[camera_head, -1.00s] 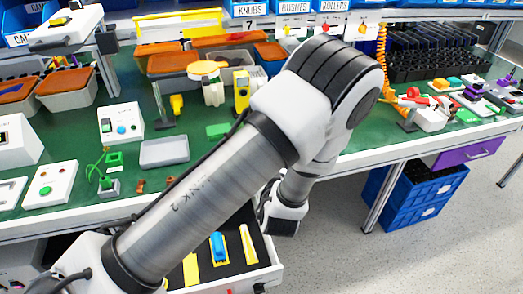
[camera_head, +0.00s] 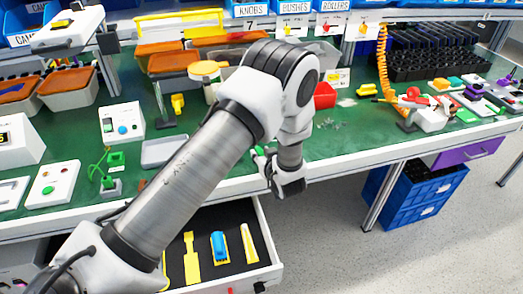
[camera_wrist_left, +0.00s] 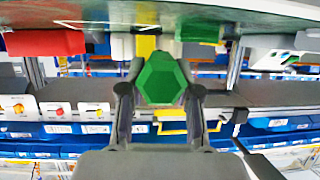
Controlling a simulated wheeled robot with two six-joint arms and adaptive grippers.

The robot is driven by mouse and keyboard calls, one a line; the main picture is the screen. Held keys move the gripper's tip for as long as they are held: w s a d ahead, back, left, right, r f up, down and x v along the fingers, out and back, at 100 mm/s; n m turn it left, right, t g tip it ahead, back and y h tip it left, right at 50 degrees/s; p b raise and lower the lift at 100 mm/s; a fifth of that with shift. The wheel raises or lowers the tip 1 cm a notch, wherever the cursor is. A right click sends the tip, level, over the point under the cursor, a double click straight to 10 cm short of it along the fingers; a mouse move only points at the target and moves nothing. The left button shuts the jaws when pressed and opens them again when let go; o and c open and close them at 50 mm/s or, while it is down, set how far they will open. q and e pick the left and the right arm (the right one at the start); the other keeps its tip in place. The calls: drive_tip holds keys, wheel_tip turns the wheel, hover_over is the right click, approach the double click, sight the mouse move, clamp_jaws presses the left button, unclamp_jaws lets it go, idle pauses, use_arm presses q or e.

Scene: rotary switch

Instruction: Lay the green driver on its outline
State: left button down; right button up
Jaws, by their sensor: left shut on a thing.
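The green driver shows its six-sided green end in the left wrist view (camera_wrist_left: 162,78), between the two fingers of my left gripper (camera_wrist_left: 162,98). My left gripper is shut on it. In the head view my left gripper (camera_head: 268,172) is by the front edge of the bench, above and beyond the open drawer. A small green part of the driver (camera_head: 259,151) shows beside it; the rest is hidden. A yellow driver-shaped outline (camera_head: 191,258) lies bare on the drawer's dark lining, left of a blue tool. My right gripper is not in view.
The open drawer (camera_head: 266,238) also holds a blue tool (camera_head: 219,246) and a pale yellow tapered piece (camera_head: 248,243). The green bench (camera_head: 350,140) carries a red block (camera_head: 325,95) and a grey tray (camera_head: 165,151). Blue crates (camera_head: 425,190) stand on the floor at right.

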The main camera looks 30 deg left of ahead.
sight(262, 153)
use_arm(q)
drive_tip(key=w+a, duration=0.2)
drive_tip(key=w, duration=0.1)
drive_tip(key=shift+w+a, duration=0.15)
drive_tip(key=shift+w, duration=0.15)
drive_tip(key=f, duration=0.1)
drive_tip(key=f+p, duration=0.1)
drive_tip(key=f, duration=0.1)
drive_tip(key=shift+w+a+f, duration=0.1)
drive_tip(key=shift+w+f, duration=0.1)
drive_tip(key=shift+f, duration=0.05)
drive_tip(key=shift+s, duration=0.1)
drive_tip(key=c, duration=0.8)
unclamp_jaws()
drive_tip(key=shift+f, duration=0.1)
